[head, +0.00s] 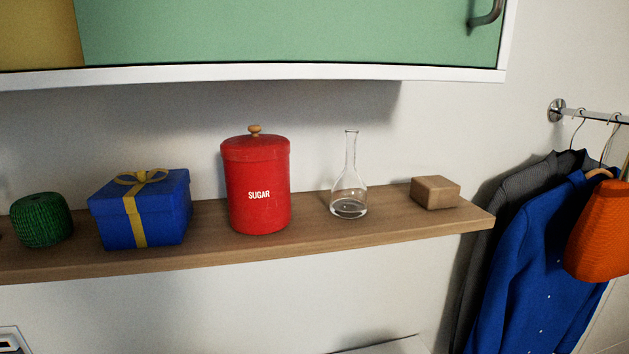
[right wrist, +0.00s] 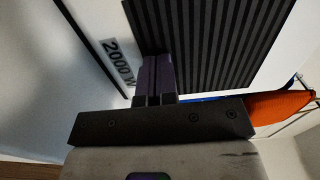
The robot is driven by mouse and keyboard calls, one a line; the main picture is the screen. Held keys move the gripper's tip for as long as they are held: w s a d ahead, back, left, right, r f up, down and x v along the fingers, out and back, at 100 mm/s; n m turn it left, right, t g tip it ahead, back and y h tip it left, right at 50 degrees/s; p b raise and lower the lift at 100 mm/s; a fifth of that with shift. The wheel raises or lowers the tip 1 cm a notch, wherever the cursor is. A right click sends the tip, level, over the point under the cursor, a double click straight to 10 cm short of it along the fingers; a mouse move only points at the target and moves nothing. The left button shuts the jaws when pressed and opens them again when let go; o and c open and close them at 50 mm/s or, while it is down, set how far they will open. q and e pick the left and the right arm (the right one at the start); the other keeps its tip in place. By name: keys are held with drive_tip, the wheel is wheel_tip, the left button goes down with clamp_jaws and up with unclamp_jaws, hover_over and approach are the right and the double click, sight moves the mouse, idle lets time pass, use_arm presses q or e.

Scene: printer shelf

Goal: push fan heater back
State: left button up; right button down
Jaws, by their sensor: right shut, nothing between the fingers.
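The fan heater (right wrist: 212,42) fills much of the right wrist view. It has a white body, a black slatted grille and a grey "2000 W" label, and it appears tilted in this view. My right gripper (right wrist: 152,72) is shut and empty, with its fingers together and pointing at the heater's front beside the grille's edge. I cannot tell whether the fingertips touch it. In the head view I cannot make out the heater for certain, and neither gripper shows there.
A wooden shelf (head: 350,236) holds a green yarn ball (head: 42,220), a blue gift box (head: 140,210), a red sugar canister (head: 256,186), a glass flask (head: 349,190) and a brown block (head: 435,192). A green cabinet (head: 290,35) hangs above. Clothes (head: 535,250) hang at the right.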

drive_tip(key=shift+x, duration=5.25)
idle(1.1)
drive_tip(key=shift+p+v, duration=0.35)
drive_tip(key=shift+v, duration=3.1)
drive_tip(key=shift+d, duration=0.1)
